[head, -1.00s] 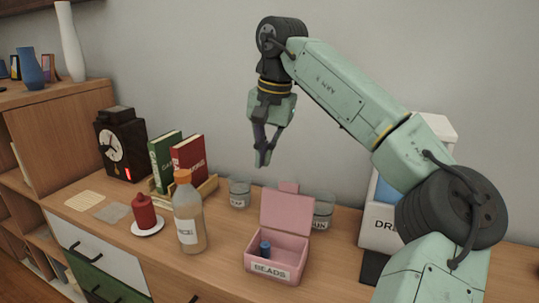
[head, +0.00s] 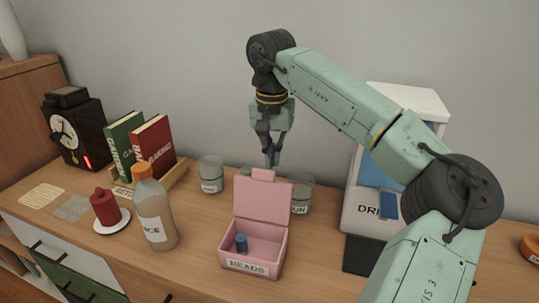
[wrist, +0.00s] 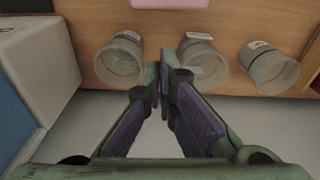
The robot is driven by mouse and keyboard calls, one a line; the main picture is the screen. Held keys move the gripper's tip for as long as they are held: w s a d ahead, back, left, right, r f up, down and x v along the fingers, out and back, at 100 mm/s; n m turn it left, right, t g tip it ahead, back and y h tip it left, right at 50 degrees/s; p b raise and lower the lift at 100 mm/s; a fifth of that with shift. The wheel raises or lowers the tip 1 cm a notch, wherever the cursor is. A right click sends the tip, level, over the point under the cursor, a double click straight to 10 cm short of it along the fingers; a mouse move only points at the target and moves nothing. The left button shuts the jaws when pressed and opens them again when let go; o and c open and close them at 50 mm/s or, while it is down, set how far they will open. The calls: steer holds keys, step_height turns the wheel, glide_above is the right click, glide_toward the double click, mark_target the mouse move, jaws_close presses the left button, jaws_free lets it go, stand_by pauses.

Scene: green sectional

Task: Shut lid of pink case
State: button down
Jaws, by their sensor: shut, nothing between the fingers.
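The pink case (head: 254,262), labelled BEADS, stands on the wooden cabinet top with its lid (head: 262,201) raised upright at the back. A small dark blue cylinder (head: 241,243) stands inside it. My gripper (head: 272,162) points down, shut and empty, above and behind the lid, near the wall. In the wrist view the closed fingertips (wrist: 163,82) are over the glass jars, and a pink edge (wrist: 170,3) of the lid shows at the top. Whether the fingers touch the lid tab cannot be told from the head view.
Glass jars (head: 210,174) stand behind the case along the wall. A bottle with an orange cap (head: 155,215) and a red candle on a white plate (head: 106,207) are to the left. A white-and-blue dispenser (head: 368,210) stands to the right. Books (head: 152,152) and a clock (head: 77,132) are farther left.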

steer(key=shift+s+a+r, duration=0.2)
steer(key=shift+s+r, duration=0.1)
steer(key=shift+s, duration=0.45)
steer(key=shift+s+a+r, duration=0.2)
steer(key=shift+s+r, duration=0.1)
steer(key=shift+s, duration=0.45)
steer(key=shift+s, duration=0.15)
